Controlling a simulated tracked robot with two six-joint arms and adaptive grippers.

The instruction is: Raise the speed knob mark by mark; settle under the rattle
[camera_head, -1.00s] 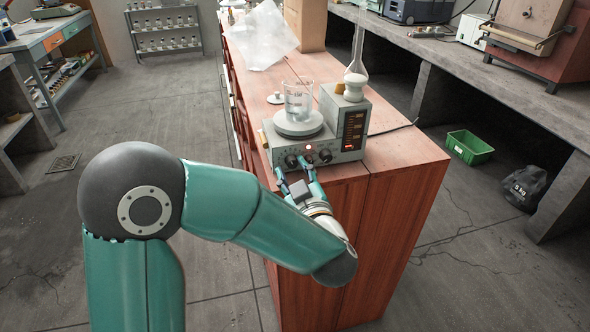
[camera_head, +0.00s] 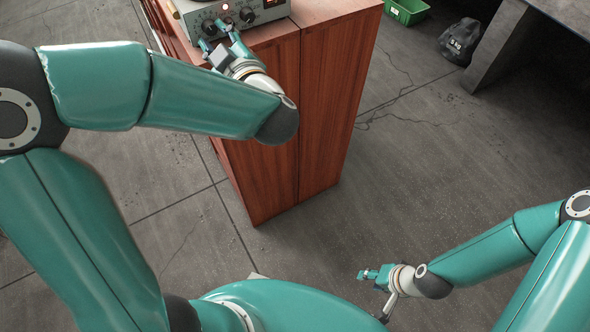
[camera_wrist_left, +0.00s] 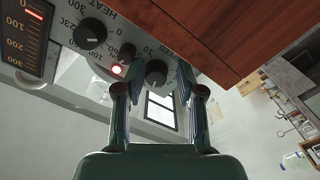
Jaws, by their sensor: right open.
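The grey hotplate stirrer (camera_head: 262,14) stands on the wooden cabinet, cut off by the top edge of the head view. Its dark speed knob (camera_head: 208,27) is on the left of the front panel, and the heat knob (camera_head: 247,15) is to its right. My left gripper (camera_head: 214,34) is at the speed knob. In the left wrist view the speed knob (camera_wrist_left: 156,73) sits between the two fingers, with gaps showing on both sides. Its pointer mark cannot be read. The heat knob (camera_wrist_left: 89,34) is beside it. My right gripper (camera_head: 368,274) is open and empty, low over the floor.
The red-brown cabinet (camera_head: 325,95) ends below the stirrer. A red lamp (camera_wrist_left: 117,69) glows on the panel, and a lit scale (camera_wrist_left: 33,28) shows beside the heat knob.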

